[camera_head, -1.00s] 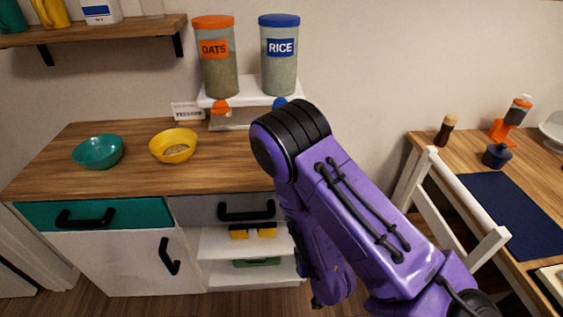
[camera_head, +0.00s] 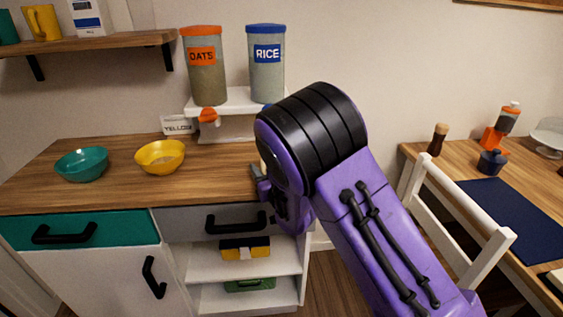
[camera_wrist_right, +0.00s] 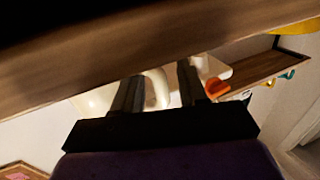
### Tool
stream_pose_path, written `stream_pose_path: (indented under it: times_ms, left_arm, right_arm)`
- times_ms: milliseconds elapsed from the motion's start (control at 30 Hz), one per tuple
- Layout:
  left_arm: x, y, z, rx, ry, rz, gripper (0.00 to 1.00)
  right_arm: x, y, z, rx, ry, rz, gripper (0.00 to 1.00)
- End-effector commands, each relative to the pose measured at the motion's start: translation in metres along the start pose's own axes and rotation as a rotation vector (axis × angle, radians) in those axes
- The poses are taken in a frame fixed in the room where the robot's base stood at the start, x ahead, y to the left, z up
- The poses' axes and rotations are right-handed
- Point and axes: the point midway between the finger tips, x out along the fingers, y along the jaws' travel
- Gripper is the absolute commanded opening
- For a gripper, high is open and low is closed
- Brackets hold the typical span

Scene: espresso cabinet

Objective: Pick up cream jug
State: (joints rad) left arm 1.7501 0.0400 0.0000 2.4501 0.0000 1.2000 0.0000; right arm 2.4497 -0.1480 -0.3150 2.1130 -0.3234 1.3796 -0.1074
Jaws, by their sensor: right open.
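A cream-coloured rounded thing with a curved, handle-like part (camera_wrist_right: 157,88), which looks like the cream jug, shows in the right wrist view. The curved part appears between the fingers of my right gripper (camera_wrist_right: 160,78), and the paler body lies partly behind the left finger. The gripper is open; I cannot tell whether it touches the jug. In the head view my purple right forearm hides nearly all of the jug and gripper, at the right end of the wooden counter (camera_head: 100,195). My left gripper is not in view.
A teal bowl (camera_head: 82,165) and a yellow bowl (camera_head: 160,157) stand on the counter. Oats (camera_head: 205,70) and rice (camera_head: 266,68) dispensers stand behind on a white stand. A white chair (camera_head: 465,215) and a dining table (camera_head: 520,180) are at right.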

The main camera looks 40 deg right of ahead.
Motion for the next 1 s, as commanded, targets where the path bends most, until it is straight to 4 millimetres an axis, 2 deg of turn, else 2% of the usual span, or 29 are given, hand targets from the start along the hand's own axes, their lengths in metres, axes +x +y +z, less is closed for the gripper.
stream_pose_path:
  times_ms: [200, 233, 333, 367, 767, 1000]
  left_arm:
    - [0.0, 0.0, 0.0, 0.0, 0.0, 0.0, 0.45]
    - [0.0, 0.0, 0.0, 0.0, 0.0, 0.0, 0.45]
    - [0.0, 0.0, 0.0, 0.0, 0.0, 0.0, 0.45]
    - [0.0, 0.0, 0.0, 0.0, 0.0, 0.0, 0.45]
    - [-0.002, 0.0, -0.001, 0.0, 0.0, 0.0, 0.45]
    - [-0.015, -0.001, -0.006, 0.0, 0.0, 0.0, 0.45]
  right_arm:
    - [0.003, 0.0, 0.001, 0.0, -0.001, 0.0, 0.42]
    - [0.003, 0.0, 0.001, 0.0, -0.001, 0.0, 0.39]
    - [0.003, 0.0, 0.001, 0.0, -0.001, 0.0, 0.06]
    - [0.003, 0.0, 0.001, 0.0, -0.001, 0.0, 0.0]
    - [0.003, 0.0, -0.002, 0.0, 0.0, 0.0, 0.0]
    - [0.004, -0.002, -0.019, 0.0, 0.002, -0.003, 0.0]
